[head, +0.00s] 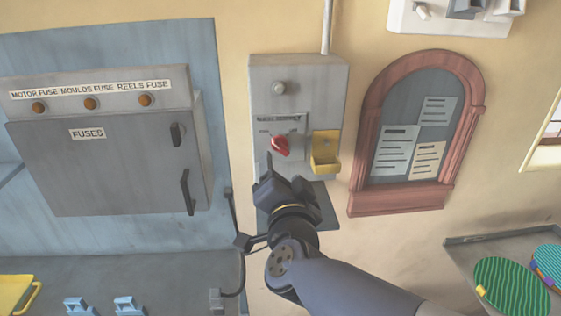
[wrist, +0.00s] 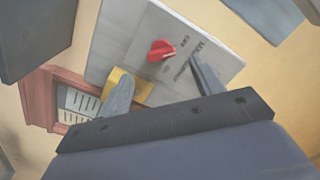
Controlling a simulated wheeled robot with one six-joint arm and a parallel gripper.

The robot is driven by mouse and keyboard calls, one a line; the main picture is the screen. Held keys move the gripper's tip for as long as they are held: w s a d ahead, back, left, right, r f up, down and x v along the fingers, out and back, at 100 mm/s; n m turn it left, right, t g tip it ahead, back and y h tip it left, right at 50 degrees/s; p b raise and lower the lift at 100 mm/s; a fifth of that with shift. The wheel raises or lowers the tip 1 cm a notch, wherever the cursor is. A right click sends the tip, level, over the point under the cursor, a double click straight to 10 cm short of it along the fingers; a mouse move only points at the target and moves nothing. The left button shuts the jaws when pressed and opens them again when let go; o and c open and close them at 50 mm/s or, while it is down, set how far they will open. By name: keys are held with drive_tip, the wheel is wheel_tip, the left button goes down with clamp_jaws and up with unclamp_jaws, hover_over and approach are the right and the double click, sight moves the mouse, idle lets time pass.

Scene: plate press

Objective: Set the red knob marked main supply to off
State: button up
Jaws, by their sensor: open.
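The red knob (head: 280,147) sits on the front of a grey supply box (head: 310,85) on the wall, below a dark label strip. It also shows in the wrist view (wrist: 161,50), on a pale plate with lettering partly readable. My gripper (head: 282,172) is just below the knob in the head view. In the wrist view my gripper (wrist: 160,84) has its two fingers spread apart, with nothing between them. The knob appears beyond the fingertips, apart from them. The arm hides the lower part of the box in the head view.
A yellow holder (head: 325,160) is fixed to the box right of the knob. A grey fuse cabinet (head: 100,165) with handles stands at left. A red-framed notice board (head: 439,82) hangs at right. A table with striped discs (head: 511,285) is at lower right.

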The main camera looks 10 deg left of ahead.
drive_tip(key=v, duration=0.3)
drive_tip(key=shift+s, duration=0.2)
drive_tip(key=shift+f, duration=0.1)
idle(0.4)
